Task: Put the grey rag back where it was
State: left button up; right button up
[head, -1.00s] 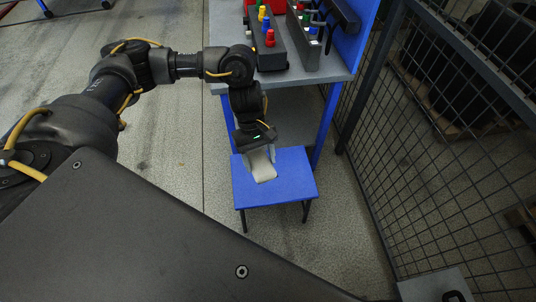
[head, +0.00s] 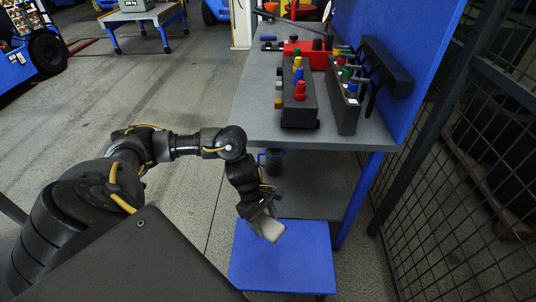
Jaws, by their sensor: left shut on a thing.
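The grey rag (head: 270,230) hangs from my left gripper (head: 262,214), which is shut on it. The rag is light grey and partly hidden by the fingers. In the picture it lies over the back part of a blue stool top (head: 285,262); I cannot tell whether it touches the top. My right gripper is out of view.
A grey workbench (head: 255,115) with a blue back panel stands behind the stool. It bears dark racks (head: 298,108) with coloured pieces and a red box (head: 305,50). A lower shelf holds a dark cup (head: 272,162). A mesh fence (head: 485,170) closes the right side.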

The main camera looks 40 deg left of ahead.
pick_arm(q)
jog(key=s+a+f+n+t+b, duration=0.1)
jog(key=a+f+n+b, duration=0.2)
jog(key=a+f+b, duration=0.4)
jog(key=s+a+f+n+t+b, duration=0.15)
jog(key=a+f+n+b, duration=0.3)
jog(key=a, duration=0.45)
jog(key=shift+m+y, duration=0.35)
jog(key=shift+y, duration=0.05)
jog(key=w+d+f, duration=0.2)
jog(key=d+f, duration=0.1)
jog(key=w+d+f+p, duration=0.1)
jog(key=w+d+f, duration=0.1)
jog(key=d, duration=0.2)
jog(key=w+d+f, duration=0.2)
jog(key=d+f, duration=0.1)
jog(key=d, duration=0.1)
jog(key=shift+w+f, duration=0.3)
jog(key=shift+w, duration=0.05)
jog(key=shift+w+d+f, duration=0.15)
jog(key=shift+f, duration=0.15)
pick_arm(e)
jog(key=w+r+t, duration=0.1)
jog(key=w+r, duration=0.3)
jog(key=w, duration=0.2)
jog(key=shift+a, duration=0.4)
